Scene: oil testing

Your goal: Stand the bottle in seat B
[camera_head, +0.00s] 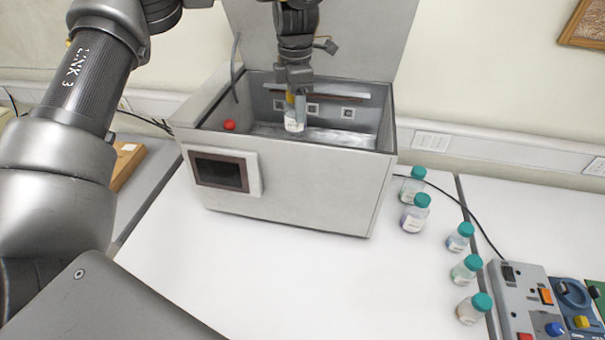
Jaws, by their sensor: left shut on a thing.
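My left gripper (294,92) reaches down from above into an open grey box-shaped tester (290,195). It is shut on a small pale bottle (293,121) with a white label, held upright inside the tester. The fingers hide the bottle's top. I cannot tell whether the bottle touches the tester floor. My right gripper is not in view.
The tester's lid (370,40) stands open behind. A red knob (229,125) is inside at left. Several teal-capped bottles (415,213) stand on the white table (270,280) at right, near a control panel (520,300). The table front is clear.

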